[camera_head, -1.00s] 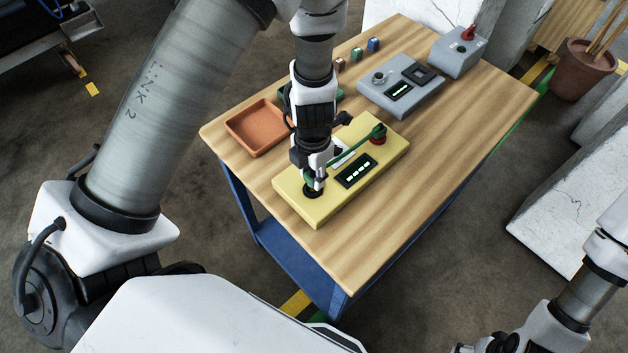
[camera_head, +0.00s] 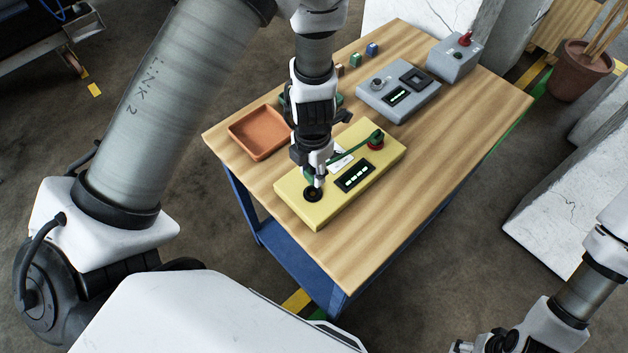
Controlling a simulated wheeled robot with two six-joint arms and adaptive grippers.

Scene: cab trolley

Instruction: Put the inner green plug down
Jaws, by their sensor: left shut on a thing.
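A yellow box (camera_head: 335,203) lies on the wooden trolley top. It has a black round socket (camera_head: 313,194) at its near left end and a red socket (camera_head: 375,144) at its far right end. A green cable (camera_head: 352,155) runs from a dark green plug (camera_head: 377,135) standing at the red socket towards my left gripper. My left gripper (camera_head: 318,180) points down just above and beside the black socket, shut on the inner green plug (camera_head: 308,176), which is mostly hidden by the fingers. My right gripper (camera_head: 462,347) is only partly visible at the bottom right edge.
An orange tray (camera_head: 259,132) stands left of the yellow box. A grey box with a display (camera_head: 398,95) and a grey box with a red switch (camera_head: 455,55) stand farther back. Small coloured blocks (camera_head: 355,60) lie at the far edge. The trolley top's right side (camera_head: 440,150) is clear.

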